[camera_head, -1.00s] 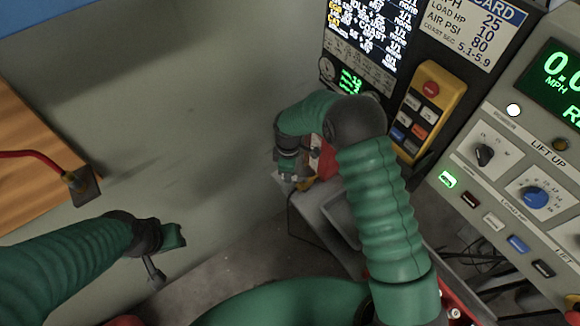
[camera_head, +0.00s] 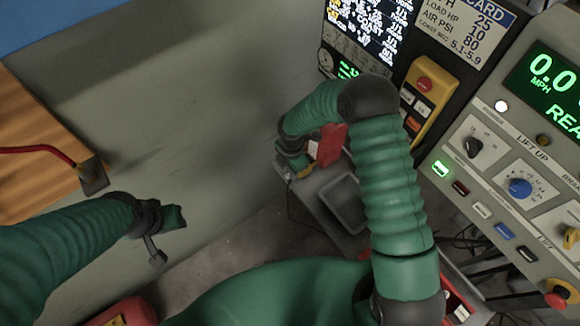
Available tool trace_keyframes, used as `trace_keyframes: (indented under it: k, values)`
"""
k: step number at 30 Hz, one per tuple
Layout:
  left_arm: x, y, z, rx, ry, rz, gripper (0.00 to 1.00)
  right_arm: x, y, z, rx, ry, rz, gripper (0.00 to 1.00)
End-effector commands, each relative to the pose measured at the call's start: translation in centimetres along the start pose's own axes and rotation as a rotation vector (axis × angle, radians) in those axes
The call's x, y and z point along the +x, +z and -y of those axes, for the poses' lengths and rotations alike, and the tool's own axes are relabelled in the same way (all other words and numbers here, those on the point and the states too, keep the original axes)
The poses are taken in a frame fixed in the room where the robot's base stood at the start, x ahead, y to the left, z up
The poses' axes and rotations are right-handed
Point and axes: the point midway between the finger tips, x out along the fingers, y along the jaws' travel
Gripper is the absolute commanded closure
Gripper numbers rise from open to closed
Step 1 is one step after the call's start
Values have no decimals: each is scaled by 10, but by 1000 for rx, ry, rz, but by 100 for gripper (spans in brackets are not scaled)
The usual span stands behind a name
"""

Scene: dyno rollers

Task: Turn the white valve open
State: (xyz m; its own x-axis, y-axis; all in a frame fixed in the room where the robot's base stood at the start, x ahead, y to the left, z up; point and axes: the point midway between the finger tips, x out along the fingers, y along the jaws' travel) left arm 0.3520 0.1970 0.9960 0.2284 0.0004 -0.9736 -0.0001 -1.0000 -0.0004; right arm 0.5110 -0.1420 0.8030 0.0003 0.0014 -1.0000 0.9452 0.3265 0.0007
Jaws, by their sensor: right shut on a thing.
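My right gripper (camera_head: 294,163) is beyond the bend of my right arm, small and partly hidden. It is shut on a small red thing (camera_head: 331,145) with a white patch, at the edge of a grey ledge (camera_head: 325,215). I cannot make out a white valve for certain; the white patch is too small to tell. My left gripper (camera_head: 172,217) is at the lower left, in front of the grey wall, touching nothing visible. Its fingers are too dark to tell whether they are open.
A control panel (camera_head: 480,215) with knobs and buttons stands at the right. A yellow button box (camera_head: 428,95) and a lit screen (camera_head: 365,30) are behind my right arm. An orange board (camera_head: 35,150) with a red cable is at the left. The grey wall's middle is clear.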

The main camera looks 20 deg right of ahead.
Motion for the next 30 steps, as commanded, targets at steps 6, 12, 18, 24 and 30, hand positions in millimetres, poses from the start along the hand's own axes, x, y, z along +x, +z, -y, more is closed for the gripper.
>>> trace_keyframes:
  k: [6,12,18,24,30]
  values:
    - [-2,0,0,0,0,0,64,-1,0,0,-33,5,1,100]
    - [-2,0,0,0,0,0,64,-1,0,0,-35,4,1,100]
    - [-2,0,0,0,0,0,64,0,0,0,-35,4,1,78]
    - [-2,0,0,0,0,0,64,0,0,1,-33,2,1,61]
    - [-2,0,0,0,0,0,64,0,0,2,-32,1,1,61]
